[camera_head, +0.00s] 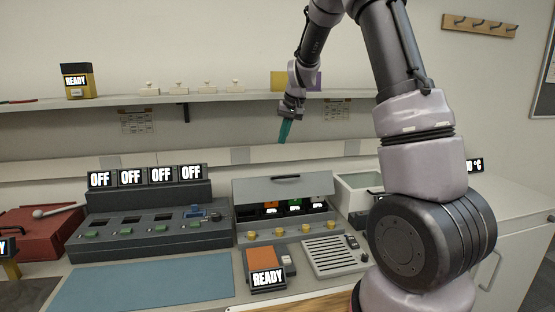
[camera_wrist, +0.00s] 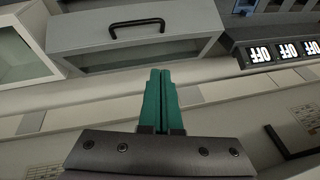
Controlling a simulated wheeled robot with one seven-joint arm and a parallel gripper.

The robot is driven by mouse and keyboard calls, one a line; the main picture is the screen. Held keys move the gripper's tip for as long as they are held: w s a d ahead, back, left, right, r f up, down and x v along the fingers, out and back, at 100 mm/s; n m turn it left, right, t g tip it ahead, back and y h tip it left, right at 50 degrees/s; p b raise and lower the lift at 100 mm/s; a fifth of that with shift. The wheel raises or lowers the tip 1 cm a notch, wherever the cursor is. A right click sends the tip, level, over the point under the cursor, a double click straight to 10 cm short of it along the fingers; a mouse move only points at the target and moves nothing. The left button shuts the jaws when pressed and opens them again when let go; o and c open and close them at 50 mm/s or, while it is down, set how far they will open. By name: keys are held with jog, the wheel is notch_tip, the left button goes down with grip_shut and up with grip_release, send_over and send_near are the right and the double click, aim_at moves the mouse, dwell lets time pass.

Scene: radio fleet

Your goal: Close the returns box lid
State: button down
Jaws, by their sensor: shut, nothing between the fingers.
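A grey box (camera_head: 239,222) stands mid-bench in the head view, with several dark compartments and coloured tags inside. Its grey lid (camera_head: 262,188) is raised, leaving the front open; the lid carries a dark handle. In the wrist view the lid (camera_wrist: 190,38) and handle show ahead of the fingers. No returns label is readable, so I cannot tell for sure that this is the returns box. My gripper (camera_head: 284,138), with teal fingers, is shut and empty, pointing down above and behind the lid, apart from it. The closed fingertips also show in the wrist view (camera_wrist: 160,72).
A pale open-topped bin (camera_head: 360,182) stands right of the grey box, partly behind my arm. A console with OFF displays (camera_head: 146,176) stands left, and a red box (camera_head: 35,232) is farther left. A shelf (camera_head: 215,99) runs along the wall behind my gripper.

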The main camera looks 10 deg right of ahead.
send_over(275, 185)
jog(key=w, duration=0.2)
jog(key=f, duration=0.9)
jog(key=shift+s+d+f, duration=0.1)
jog(key=shift+d, duration=0.3)
jog(key=f, duration=0.1)
jog(key=s+f, duration=0.1)
jog(key=shift+s+a+f, duration=0.25)
jog(key=shift+a+f, duration=0.05)
jog(key=shift+a, duration=0.1)
jog(key=shift+s+f, duration=0.15)
jog(key=shift+f, duration=0.15)
